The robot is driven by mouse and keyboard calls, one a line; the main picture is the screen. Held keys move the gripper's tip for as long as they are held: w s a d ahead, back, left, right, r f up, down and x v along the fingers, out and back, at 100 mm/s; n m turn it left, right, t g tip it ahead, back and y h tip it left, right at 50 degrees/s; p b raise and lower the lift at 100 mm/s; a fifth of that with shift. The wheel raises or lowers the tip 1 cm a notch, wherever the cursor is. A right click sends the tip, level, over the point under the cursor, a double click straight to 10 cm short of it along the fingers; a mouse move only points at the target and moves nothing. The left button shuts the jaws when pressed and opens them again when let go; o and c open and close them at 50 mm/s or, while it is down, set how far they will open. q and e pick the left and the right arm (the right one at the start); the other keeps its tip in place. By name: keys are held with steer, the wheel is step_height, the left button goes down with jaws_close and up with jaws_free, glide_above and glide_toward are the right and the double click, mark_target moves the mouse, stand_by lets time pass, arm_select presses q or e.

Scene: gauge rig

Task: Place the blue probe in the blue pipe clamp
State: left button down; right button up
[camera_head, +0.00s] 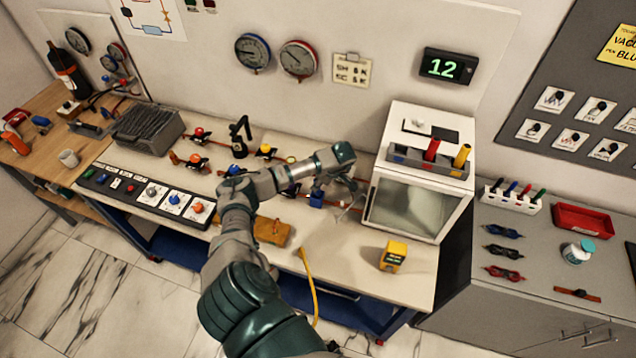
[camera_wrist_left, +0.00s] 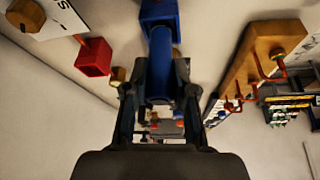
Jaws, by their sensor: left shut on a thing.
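My left gripper (camera_head: 347,208) is over the bench, left of the white oven-like box. In the left wrist view its fingers (camera_wrist_left: 157,88) are shut on a blue cylinder, the blue probe (camera_wrist_left: 161,62). The probe lines up with a blue block (camera_wrist_left: 160,12) at the top edge, which looks like the blue pipe clamp. I cannot tell whether the probe is seated in it or only in front of it. In the head view a small blue block (camera_head: 316,199) shows beside the gripper, and the probe is not clearly visible. My right gripper is not in view.
A red block (camera_wrist_left: 93,57) and an orange-brown block (camera_wrist_left: 265,45) flank the gripper. The white box (camera_head: 425,125) carries a rack with a red probe (camera_head: 431,150) and a yellow probe (camera_head: 461,157). A yellow box (camera_head: 393,256) stands at the bench front, with clear bench around it.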

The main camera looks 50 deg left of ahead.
arm_select(q)
steer(key=shift+f, duration=0.4)
steer(key=c, duration=0.9)
jaws_free()
steer(key=shift+c, duration=0.2)
steer(key=s+b+v, duration=0.1)
steer(key=v, duration=0.6)
steer(key=shift+w+r, duration=0.25)
steer(key=shift+w, duration=0.3)
steer(key=shift+s+d, duration=0.1)
